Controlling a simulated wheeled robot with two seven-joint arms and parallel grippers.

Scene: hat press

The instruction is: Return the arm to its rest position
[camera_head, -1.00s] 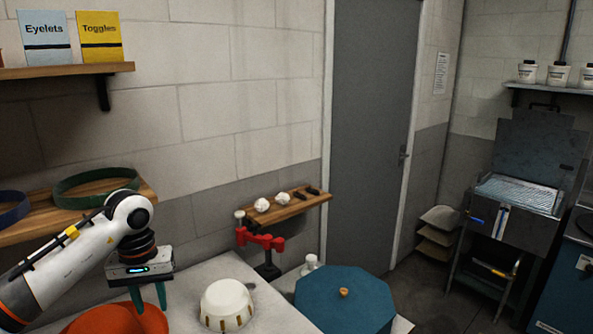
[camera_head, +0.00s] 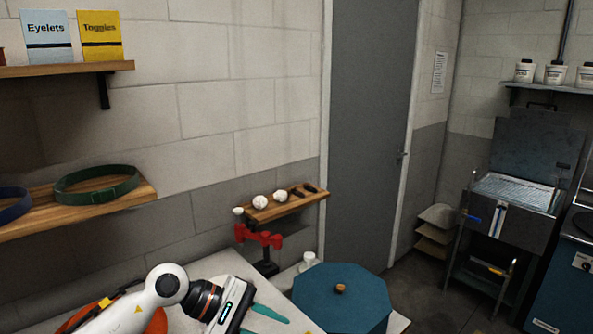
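My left arm comes in from the bottom left and is low over the light table (camera_head: 225,264). Its gripper (camera_head: 277,325) points right, with two teal fingers that look apart and nothing seen between them. The orange hat (camera_head: 158,322) is mostly hidden behind my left arm. The white domed piece cannot be made out; my wrist and gripper cover its area. My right gripper is not in view.
A blue faceted lid with a wooden knob (camera_head: 341,303) is right of the gripper. A red clamp-like stand (camera_head: 262,238) is behind the table. A wall shelf (camera_head: 285,205) holds white lumps. A green band (camera_head: 97,184) lies on the left shelf.

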